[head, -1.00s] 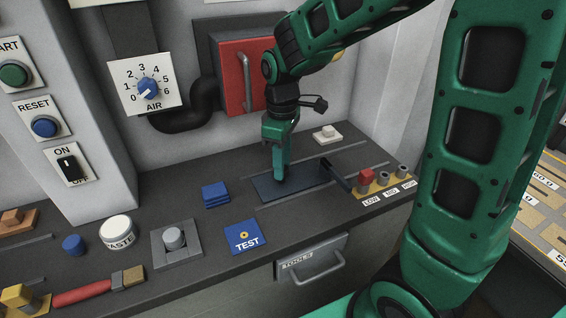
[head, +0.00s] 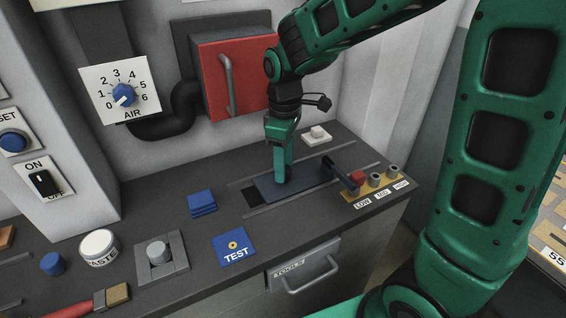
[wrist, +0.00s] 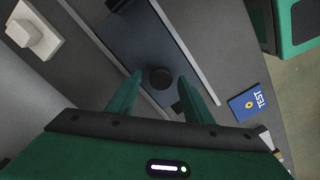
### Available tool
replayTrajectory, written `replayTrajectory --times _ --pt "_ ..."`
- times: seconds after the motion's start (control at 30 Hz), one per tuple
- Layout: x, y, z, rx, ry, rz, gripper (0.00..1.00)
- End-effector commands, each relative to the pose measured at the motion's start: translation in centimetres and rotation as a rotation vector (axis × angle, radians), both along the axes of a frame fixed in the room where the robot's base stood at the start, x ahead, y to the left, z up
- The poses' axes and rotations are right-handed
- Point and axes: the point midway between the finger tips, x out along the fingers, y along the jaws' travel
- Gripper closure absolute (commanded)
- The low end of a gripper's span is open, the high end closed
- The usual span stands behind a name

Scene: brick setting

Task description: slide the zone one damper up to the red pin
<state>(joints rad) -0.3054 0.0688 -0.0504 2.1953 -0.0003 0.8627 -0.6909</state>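The damper is a dark blue-grey sliding plate (head: 312,175) between two rails on the bench. It also shows in the wrist view (wrist: 128,45), with a round dark knob (wrist: 160,78) on it. A dark bar (head: 341,173) at its right end reaches toward the red pin (head: 357,178), which stands at LOW. The bar's tip looks very close to the pin; I cannot tell if they touch. My gripper (head: 283,181) is down at the plate. In the wrist view its fingers (wrist: 160,77) stand apart on either side of the knob, with gaps showing.
The yellow strip (head: 378,191) also holds grey MID and HIGH pins. A white block (head: 317,136) sits behind the rails. Blue pads (head: 202,202) and a blue TEST plate (head: 234,246) lie to the left and front. A red door (head: 240,78) is behind my arm.

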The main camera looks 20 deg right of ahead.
Motion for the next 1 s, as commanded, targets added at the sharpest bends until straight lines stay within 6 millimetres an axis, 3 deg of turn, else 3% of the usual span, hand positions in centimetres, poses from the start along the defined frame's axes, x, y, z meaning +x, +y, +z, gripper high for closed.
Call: replayTrajectory --times 0.27,0.7,1.0 --pt "0.0 0.0 0.7 0.001 -0.001 0.001 0.54" --pt "0.1 0.0 8.3 0.0 -0.003 0.0 0.54" --pt "0.1 0.0 10.6 0.0 0.001 0.0 0.54"
